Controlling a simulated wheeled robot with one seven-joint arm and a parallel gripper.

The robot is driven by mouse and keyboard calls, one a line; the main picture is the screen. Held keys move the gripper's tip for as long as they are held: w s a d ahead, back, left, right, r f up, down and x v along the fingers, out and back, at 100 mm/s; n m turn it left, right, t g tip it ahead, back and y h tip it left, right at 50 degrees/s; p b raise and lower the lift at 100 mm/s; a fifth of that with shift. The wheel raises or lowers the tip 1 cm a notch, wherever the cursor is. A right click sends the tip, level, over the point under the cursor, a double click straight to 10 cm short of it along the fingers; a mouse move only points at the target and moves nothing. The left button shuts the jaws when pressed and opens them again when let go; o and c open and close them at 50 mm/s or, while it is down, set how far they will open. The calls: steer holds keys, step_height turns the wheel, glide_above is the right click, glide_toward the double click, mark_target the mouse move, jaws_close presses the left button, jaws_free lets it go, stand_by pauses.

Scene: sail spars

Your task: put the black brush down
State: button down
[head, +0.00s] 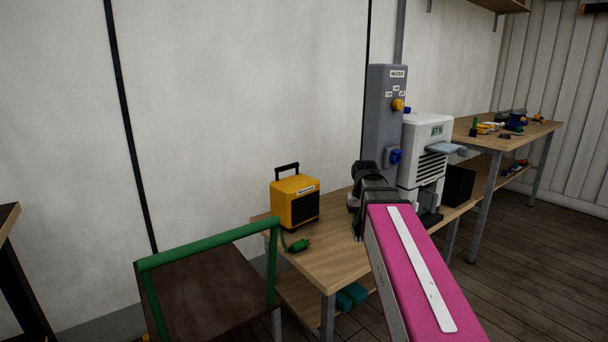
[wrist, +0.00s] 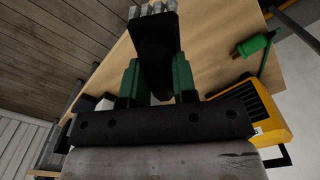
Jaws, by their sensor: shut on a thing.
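The black brush (wrist: 155,45) shows in the wrist view as a dark handle or body with pale grey bristle tufts at its far end. My gripper (wrist: 157,78), with green fingers, is shut on it, one finger on each side. Behind the brush lies the light wooden bench top (wrist: 205,50); I cannot tell whether the brush touches it. In the head view my pink arm reaches over the same bench (head: 325,262), and the dark wrist hides most of the gripper. I cannot make out the brush clearly there.
A yellow box unit (head: 295,203) and a green plug (head: 298,246) are at the bench's left. A grey heater column (head: 386,120) and white machine (head: 425,150) stand behind my wrist. A green-railed brown cart or chair (head: 215,295) is front left. Bare wood lies between the plug and my wrist.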

stand_by(0.4)
steer(key=w+a+f+n, duration=0.5)
steer(key=a+n, duration=0.2)
steer(key=a, duration=0.3)
steer(key=shift+w+d+f, duration=1)
steer(key=shift+d+f, duration=0.65)
steer(key=shift+f, duration=0.15)
steer(key=shift+w+d+f, duration=1)
steer(key=shift+d+f, duration=0.7)
steer(key=shift+f, duration=0.05)
steer(key=shift+w+d+f, duration=1)
steer(key=shift+d+f, duration=0.65)
steer(key=shift+f, duration=0.15)
steer(key=shift+f, duration=0.1)
steer(key=c, duration=0.9)
jaws_free()
step_height(320, 180, up, 12)
steer(key=shift+r, duration=0.15)
